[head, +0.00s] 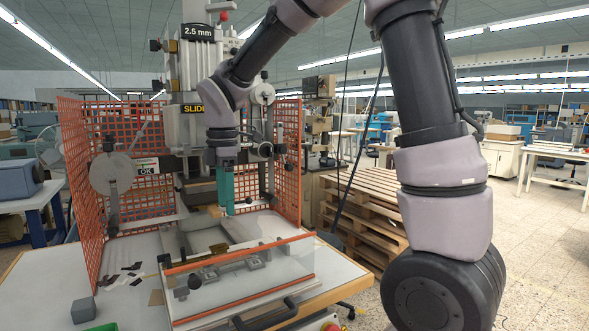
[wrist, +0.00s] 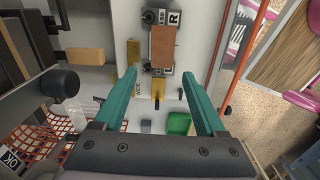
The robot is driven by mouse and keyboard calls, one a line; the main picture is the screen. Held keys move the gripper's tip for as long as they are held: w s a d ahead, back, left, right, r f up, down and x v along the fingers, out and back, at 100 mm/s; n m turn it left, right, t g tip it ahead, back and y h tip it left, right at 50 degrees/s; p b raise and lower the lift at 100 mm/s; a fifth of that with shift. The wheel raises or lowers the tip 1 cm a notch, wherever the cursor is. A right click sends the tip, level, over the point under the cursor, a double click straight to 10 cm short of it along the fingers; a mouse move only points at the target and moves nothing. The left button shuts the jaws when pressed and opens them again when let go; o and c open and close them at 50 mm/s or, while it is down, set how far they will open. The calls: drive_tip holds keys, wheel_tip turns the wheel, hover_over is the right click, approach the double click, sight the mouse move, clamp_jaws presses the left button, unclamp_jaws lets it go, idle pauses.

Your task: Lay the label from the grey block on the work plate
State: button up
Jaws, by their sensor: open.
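My gripper (head: 225,207) is open and empty, its teal fingers pointing down beside the press in the head view. In the wrist view the open gripper (wrist: 158,74) has its two fingers wide apart, with nothing between them.
A green tray (wrist: 179,124) stands next to the grey block. Orange mesh guards (head: 85,190) flank the press. A clear panel with orange edges (head: 240,278) stands at the table's front. Dark scraps (head: 120,275) lie at the left. Wooden pallets (head: 365,210) are stacked behind.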

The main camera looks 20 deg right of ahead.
drive_tip(key=s+d+r+m+t+y, duration=0.1)
drive_tip(key=s+d+r+m+t, duration=0.2)
drive_tip(key=s+d+r+m, duration=0.3)
drive_tip(key=s+d+r+m+t+y, duration=0.1)
drive_tip(key=s+d+r+m+t, duration=0.3)
drive_tip(key=d+m, duration=1.2)
drive_tip(key=s+r+m, duration=0.1)
drive_tip(key=s+m, duration=0.1)
drive_tip(key=m, duration=0.1)
drive_tip(key=shift+d+r, duration=0.25)
drive_tip(key=shift+r, duration=0.1)
drive_tip(key=shift+o, duration=0.4)
drive_tip(key=shift+a, duration=0.1)
